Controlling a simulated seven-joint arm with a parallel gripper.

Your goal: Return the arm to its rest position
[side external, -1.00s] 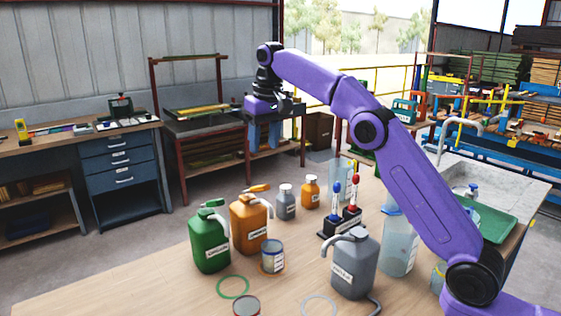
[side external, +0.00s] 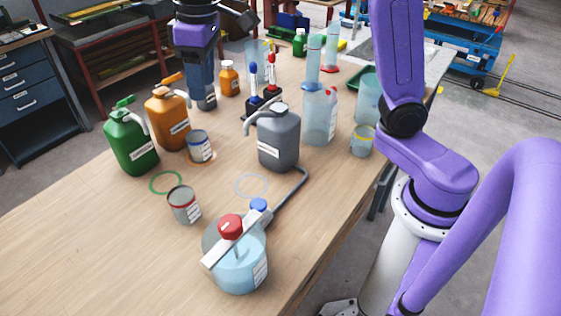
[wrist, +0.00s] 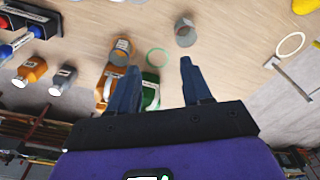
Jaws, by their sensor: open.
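My gripper (side external: 205,104) points down above the far left part of the wooden table, behind the orange jug (side external: 168,118) in the side view. Its height over the table is hard to judge. In the wrist view the two blue fingers (wrist: 158,80) stand wide apart with nothing between them. The pale-blue round vessel (side external: 238,268) stands at the table's near end, with a red knob (side external: 231,226), a blue knob and a flat bar across its top. A dark hose runs from near it toward the grey jug (side external: 278,140).
A green jug (side external: 132,142), two tins (side external: 200,147) (side external: 184,204), a clear bottle (side external: 319,115) and a rack with red and blue droppers (side external: 262,100) stand on the table. A green ring (side external: 165,182) and a white ring (side external: 251,185) lie flat. The table's near left (side external: 90,235) is clear.

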